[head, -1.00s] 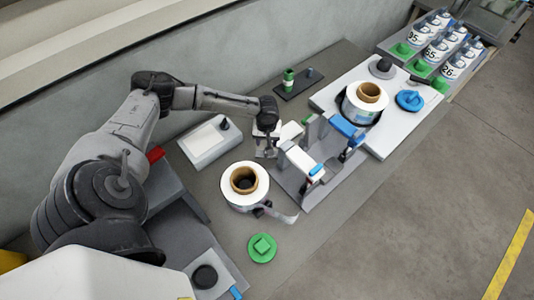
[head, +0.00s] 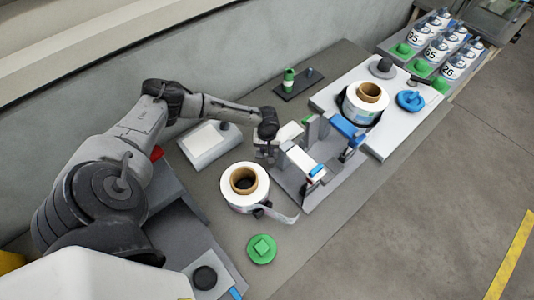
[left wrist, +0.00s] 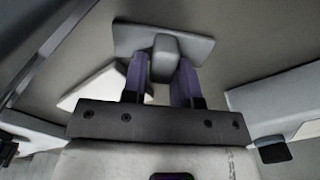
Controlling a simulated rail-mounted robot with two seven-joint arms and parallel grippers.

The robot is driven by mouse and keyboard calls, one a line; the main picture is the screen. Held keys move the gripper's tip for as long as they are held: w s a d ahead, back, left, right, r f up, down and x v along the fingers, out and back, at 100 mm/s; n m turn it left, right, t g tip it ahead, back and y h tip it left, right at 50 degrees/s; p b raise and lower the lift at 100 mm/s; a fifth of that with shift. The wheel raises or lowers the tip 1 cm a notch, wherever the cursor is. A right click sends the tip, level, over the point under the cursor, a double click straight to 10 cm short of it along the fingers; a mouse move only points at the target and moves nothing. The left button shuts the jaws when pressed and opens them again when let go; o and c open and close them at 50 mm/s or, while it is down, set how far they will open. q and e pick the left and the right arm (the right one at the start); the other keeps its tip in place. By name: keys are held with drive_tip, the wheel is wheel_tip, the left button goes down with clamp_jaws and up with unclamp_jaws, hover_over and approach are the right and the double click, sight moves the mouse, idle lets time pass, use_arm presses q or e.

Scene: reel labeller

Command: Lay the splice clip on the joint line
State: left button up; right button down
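My left gripper (head: 265,152) is low over the bench, between the spliced-paper reel and the grey bracket stand. In the left wrist view its two dark purple fingers (left wrist: 161,72) stand on either side of a grey block on a flat grey plate, which I take as the splice clip (left wrist: 200,46). The fingers look closed against the block's sides. The clip is too small and covered to make out in the head view. The grey stand (head: 290,185) bears a white pad with a blue piece (head: 316,171), just right of the gripper. I cannot make out the joint line. My right gripper is not in view.
A white paper reel (head: 235,197) with its loose tail stands left of the stand. A pale box (head: 208,145) is behind it, a green knob (head: 261,249) in front. A second reel (head: 364,104) sits on a white platform (head: 405,125) at the right.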

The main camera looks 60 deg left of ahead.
use_arm(q)
clamp_jaws()
